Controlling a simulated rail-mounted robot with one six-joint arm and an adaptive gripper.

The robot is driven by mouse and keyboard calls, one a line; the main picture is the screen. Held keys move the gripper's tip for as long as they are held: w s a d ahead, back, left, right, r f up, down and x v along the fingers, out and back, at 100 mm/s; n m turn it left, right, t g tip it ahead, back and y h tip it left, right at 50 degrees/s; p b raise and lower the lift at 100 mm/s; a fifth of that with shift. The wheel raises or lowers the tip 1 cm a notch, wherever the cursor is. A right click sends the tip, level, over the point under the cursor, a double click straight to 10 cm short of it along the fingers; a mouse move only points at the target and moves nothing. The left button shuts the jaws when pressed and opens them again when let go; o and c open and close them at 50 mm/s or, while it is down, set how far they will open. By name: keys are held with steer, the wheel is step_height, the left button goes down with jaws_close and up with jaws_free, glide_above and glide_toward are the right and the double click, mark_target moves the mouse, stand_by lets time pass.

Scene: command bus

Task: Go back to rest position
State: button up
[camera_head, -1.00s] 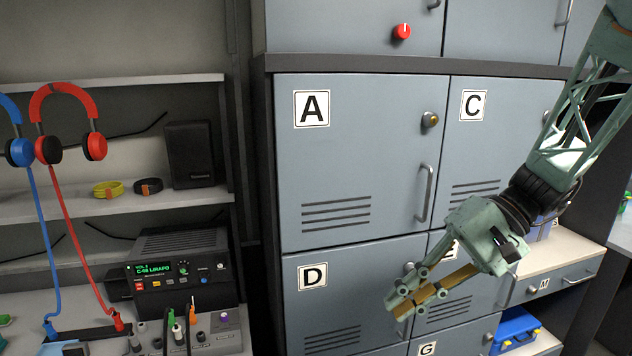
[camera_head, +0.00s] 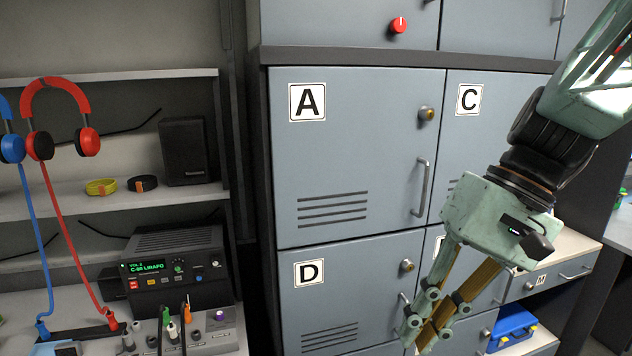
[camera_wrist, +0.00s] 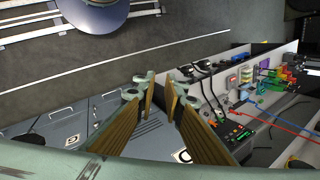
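My gripper (camera_head: 421,335) is in front of the locker doors at the right of the head view, pointing down and slightly left. Its two fingers stand a little apart with nothing between them. In the wrist view, the fingers (camera_wrist: 161,92) show the same empty gap, with floor and grey doors beyond. The fingertips reach near the bottom edge of the head view. My gripper covers much of the door below locker C. From the head view I cannot tell whether it touches the doors.
Locker A (camera_head: 345,180) and locker D (camera_head: 325,290) are shut. A drawer (camera_head: 562,279) and a blue case (camera_head: 513,328) are right of my gripper. A radio (camera_head: 175,268), headphones (camera_head: 87,140) and a connector panel (camera_head: 205,332) are left. The wrist view shows open floor (camera_wrist: 160,50).

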steer(key=s+d+r+t+h+b, duration=0.2)
steer(key=s+d+t+h, duration=0.3)
steer(key=s, duration=0.7)
steer(key=shift+s+d+r+n, duration=0.3)
steer(key=shift+d+r, duration=0.2)
steer(key=shift+r, duration=0.2)
stand_by(1.4)
